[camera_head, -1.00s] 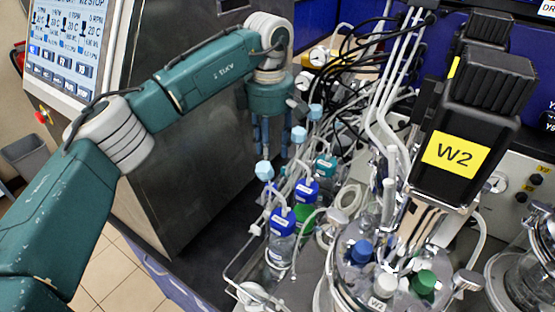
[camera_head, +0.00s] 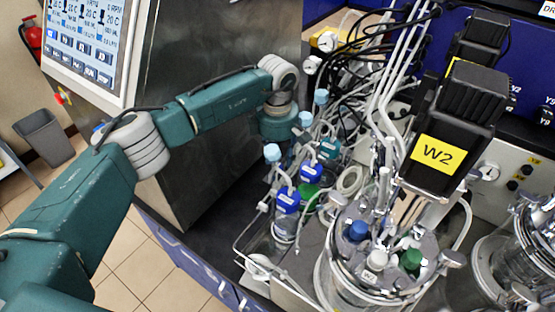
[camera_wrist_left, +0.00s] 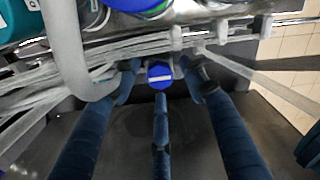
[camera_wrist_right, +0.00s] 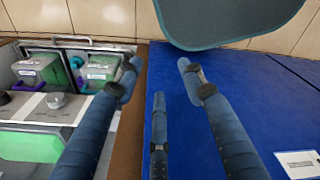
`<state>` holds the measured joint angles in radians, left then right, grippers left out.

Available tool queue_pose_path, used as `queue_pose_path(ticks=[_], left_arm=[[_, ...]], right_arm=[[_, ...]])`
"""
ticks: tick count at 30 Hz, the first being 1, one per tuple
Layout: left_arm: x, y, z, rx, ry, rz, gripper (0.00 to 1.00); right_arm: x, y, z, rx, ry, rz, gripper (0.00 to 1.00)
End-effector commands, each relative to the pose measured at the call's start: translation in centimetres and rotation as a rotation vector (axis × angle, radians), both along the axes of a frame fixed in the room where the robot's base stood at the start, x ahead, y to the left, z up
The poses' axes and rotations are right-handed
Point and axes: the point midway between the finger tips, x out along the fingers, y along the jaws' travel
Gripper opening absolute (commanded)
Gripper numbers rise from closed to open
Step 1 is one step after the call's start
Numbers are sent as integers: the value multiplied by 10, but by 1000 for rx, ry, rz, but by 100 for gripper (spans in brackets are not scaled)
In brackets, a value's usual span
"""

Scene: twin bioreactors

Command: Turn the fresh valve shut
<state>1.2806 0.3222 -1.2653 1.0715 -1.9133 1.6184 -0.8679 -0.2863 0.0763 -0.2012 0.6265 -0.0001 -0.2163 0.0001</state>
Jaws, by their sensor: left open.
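A round blue knob with a white bar (camera_wrist_left: 160,75) sits on the tubing rail in the left wrist view and may be the fresh valve; I can read no label on it. My left gripper (camera_wrist_left: 161,84) is open, with its fingers spread around the knob; I cannot tell whether they touch it. In the head view the teal wrist of my left arm is low behind the capped bottles, and its fingers are hidden. My right gripper (camera_wrist_right: 158,70) is open and empty above a blue surface, away from the valve.
Blue-capped bottles (camera_head: 287,203) and clear tubing crowd the left gripper. The W2 bioreactor (camera_head: 437,153) stands right of them. A steel cabinet with a screen (camera_head: 85,35) is behind my left arm. A tray with green-lidded containers (camera_wrist_right: 98,70) lies left of my right gripper.

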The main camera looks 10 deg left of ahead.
Motion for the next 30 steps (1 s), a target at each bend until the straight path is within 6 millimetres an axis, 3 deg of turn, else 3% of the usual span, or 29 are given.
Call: queue_pose_path(ticks=[4,10,11,20,30], left_arm=[[0,0,0,0,0,0,41],[0,0,0,0,0,0,1],[0,0,0,0,0,0,0],[1,0,-1,-1,-1,-31,0],[1,0,-5,0,-4,-236,0]], right_arm=[[-16,-1,-1,-2,23,0,40],[-27,-2,-2,-4,39,-1,40],[-27,-2,-2,-4,38,-1,40],[-17,-5,-9,-6,24,0,40],[-14,-6,-50,-7,20,-1,40]])
